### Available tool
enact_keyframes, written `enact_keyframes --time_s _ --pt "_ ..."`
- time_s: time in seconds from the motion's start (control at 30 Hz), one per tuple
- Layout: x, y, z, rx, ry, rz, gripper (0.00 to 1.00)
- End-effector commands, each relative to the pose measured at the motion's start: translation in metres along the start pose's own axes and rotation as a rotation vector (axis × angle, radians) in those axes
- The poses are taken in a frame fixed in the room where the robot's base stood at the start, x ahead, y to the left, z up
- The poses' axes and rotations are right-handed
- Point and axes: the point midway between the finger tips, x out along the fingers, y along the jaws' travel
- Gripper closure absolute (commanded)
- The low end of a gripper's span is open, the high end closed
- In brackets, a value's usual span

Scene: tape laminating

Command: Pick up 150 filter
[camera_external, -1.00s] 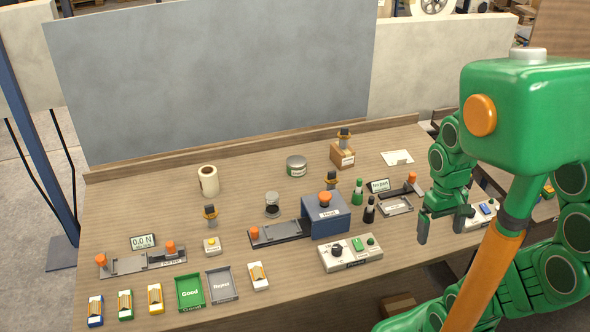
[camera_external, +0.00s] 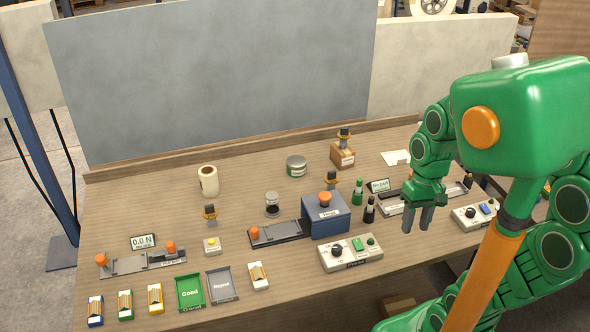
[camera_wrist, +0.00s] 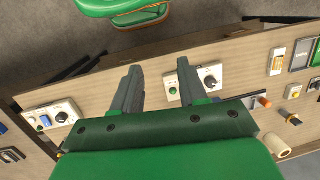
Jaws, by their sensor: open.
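I cannot read a label saying 150 on any part, so I cannot tell which thing is the 150 filter. Small dark-topped parts with orange bands stand at the left (camera_external: 210,214), behind the blue press (camera_external: 331,186) and on a cardboard box (camera_external: 344,138). My gripper (camera_external: 420,222) is open and empty, fingers pointing down, above the table's right part near the grey fixture. In the wrist view my gripper (camera_wrist: 166,88) has its two fingers apart, with nothing between them. The gripper hides part of the fixture.
A blue press (camera_external: 326,216), a white control box (camera_external: 350,252), a green bottle (camera_external: 357,191) and a black bottle (camera_external: 369,210) stand left of my gripper. Another control box (camera_external: 474,216) is to its right. A green tray (camera_external: 190,292) lies front left. Bare table shows left of centre.

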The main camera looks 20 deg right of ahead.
Motion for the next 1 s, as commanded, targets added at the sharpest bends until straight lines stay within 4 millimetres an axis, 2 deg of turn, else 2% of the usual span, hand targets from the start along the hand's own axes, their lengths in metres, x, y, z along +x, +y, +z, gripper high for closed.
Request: enact_keyframes --time_s 0.5,1.0 --pt "-0.004 -0.124 -0.083 0.129 -0.099 -0.291 0.57" --pt "-0.003 -0.235 -0.161 0.347 -0.262 -0.535 0.57"
